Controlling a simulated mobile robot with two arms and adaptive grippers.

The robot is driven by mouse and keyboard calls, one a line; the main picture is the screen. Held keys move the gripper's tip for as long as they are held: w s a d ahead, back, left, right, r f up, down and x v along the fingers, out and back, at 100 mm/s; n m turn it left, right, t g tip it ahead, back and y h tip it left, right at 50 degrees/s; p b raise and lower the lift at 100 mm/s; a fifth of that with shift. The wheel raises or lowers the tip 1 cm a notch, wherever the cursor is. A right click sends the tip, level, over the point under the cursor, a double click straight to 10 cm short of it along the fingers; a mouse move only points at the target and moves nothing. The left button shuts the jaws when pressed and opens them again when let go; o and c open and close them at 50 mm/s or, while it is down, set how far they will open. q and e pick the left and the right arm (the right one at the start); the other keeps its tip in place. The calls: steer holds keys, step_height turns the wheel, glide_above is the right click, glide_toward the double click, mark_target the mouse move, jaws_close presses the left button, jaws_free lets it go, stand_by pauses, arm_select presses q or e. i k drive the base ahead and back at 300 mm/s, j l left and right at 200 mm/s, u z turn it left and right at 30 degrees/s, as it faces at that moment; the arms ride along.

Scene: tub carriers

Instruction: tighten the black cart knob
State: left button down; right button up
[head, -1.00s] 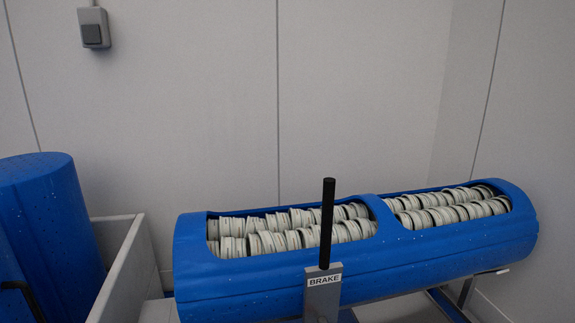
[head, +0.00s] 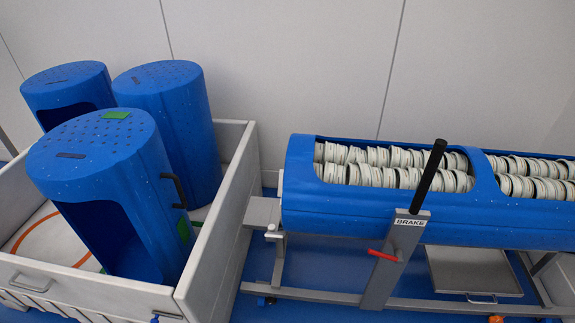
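The cart (head: 330,296) is a grey metal frame carrying a long blue tub (head: 340,213) that lies on its side, on the right of the head view. A grey post (head: 392,262) at its front bears a BRAKE label, a slanted black bar handle (head: 429,175) on top and a red lever (head: 384,256) on its side. I cannot make out a separate round black knob on the cart. Neither of my grippers is in view.
A grey open-topped bin (head: 232,200) on the left holds three upright blue tubs, the nearest one (head: 95,150) with a black side handle. Pale ring-shaped parts (head: 395,166) fill the cart's tub. Blue floor (head: 262,258) shows between bin and cart.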

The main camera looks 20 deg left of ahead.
mark_target(272, 301)
steer(key=k+j+u, duration=0.15)
steer(key=j, duration=0.15)
steer(key=k+j+u, duration=0.2)
steer(key=i+j+z, duration=0.1)
steer(key=z, duration=1.15)
steer(key=u, duration=1.25)
